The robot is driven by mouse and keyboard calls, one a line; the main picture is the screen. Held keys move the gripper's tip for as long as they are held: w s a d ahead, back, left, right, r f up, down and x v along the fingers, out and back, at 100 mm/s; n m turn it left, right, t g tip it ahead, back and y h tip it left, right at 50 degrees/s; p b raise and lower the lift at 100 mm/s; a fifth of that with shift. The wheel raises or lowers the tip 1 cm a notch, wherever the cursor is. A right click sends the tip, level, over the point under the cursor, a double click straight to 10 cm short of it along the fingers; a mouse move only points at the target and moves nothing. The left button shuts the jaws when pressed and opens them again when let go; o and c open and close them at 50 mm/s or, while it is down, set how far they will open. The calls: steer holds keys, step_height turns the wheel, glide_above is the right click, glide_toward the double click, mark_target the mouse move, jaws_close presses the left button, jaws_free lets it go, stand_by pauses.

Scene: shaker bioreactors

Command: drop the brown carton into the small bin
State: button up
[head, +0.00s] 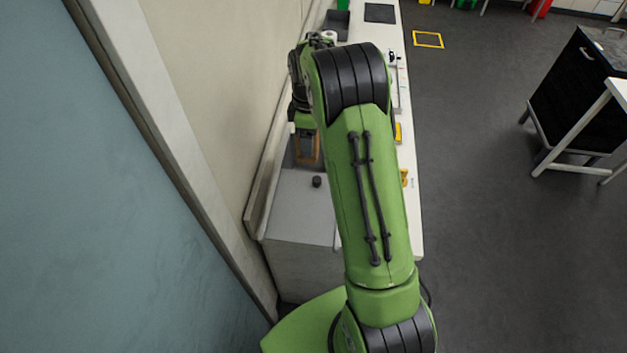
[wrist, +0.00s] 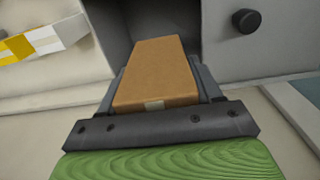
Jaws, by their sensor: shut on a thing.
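My gripper (wrist: 160,85) is shut on the brown carton (wrist: 157,72), with a finger along each side of it. In the wrist view, a dark grey recess (wrist: 121,22) shows behind and around the carton's far end. It may be the inside of the small bin, but I cannot tell for sure. In the head view, the carton (head: 307,151) shows in part below my wrist, left of my green arm, beside the light grey surface. My arm hides much of the bench there.
A black knob (head: 317,181) sits on the light grey surface (head: 292,205) near the carton. The white bench (head: 414,215) runs away along the wall, with yellow items (head: 404,177) at its right edge. A black cabinet (head: 568,100) stands right; the floor between is clear.

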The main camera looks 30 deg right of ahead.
step_height(320, 180, down, 4)
steer(key=shift+r+b, duration=0.1)
steer(key=shift+b, duration=0.9)
steer(key=o, duration=1.2)
steer(key=shift+r, duration=0.1)
step_height(320, 180, up, 15)
steer(key=shift+f+p, duration=0.1)
steer(key=shift+p, duration=0.75)
steer(key=shift+r, duration=0.5)
